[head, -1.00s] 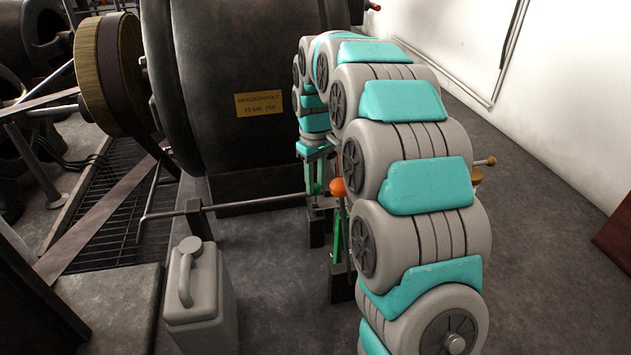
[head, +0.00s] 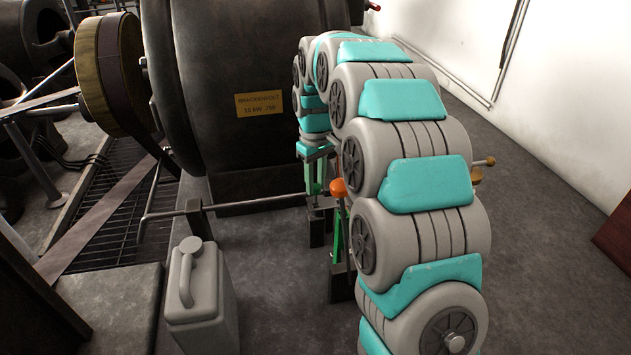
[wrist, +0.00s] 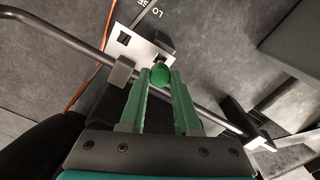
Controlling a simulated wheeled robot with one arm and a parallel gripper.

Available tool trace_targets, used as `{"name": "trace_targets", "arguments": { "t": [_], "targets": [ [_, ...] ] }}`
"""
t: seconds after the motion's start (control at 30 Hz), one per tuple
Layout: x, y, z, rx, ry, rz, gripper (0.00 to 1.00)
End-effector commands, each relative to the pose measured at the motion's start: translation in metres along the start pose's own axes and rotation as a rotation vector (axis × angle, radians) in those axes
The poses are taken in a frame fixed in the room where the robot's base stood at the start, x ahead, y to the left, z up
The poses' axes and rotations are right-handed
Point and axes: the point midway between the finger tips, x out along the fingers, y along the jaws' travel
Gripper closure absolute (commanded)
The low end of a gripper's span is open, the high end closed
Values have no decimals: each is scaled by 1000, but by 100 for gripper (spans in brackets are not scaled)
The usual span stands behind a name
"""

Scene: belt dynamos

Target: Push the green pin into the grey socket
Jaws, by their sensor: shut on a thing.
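My gripper (wrist: 160,88) has its green fingers closed around a round green head at their tips in the wrist view. I take this to be the green pin (wrist: 160,74); its lower part is hidden. In the head view my gripper (head: 315,180) points down in front of the big dark machine, partly behind my arm, and the pin cannot be made out. The grey socket cannot be told for sure in either view. I cannot tell whether the pin touches it.
A grey rod (head: 255,204) runs close by my gripper. A pale plate (wrist: 147,48) with dark square holes and lettering lies beyond the fingertips. An orange knob (head: 338,187) stands nearby. A grey canister (head: 200,300) stands front left. A belt wheel (head: 92,75) is at left.

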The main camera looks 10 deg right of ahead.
Motion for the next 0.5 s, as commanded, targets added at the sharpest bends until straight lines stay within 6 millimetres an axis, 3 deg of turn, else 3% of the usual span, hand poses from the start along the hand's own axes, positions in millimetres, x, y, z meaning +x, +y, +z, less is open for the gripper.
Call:
{"name": "trace_targets", "arguments": {
  "t": [0.5],
  "targets": [
    [10, 0, 0, 0, -1, 0, 100]
  ]
}}
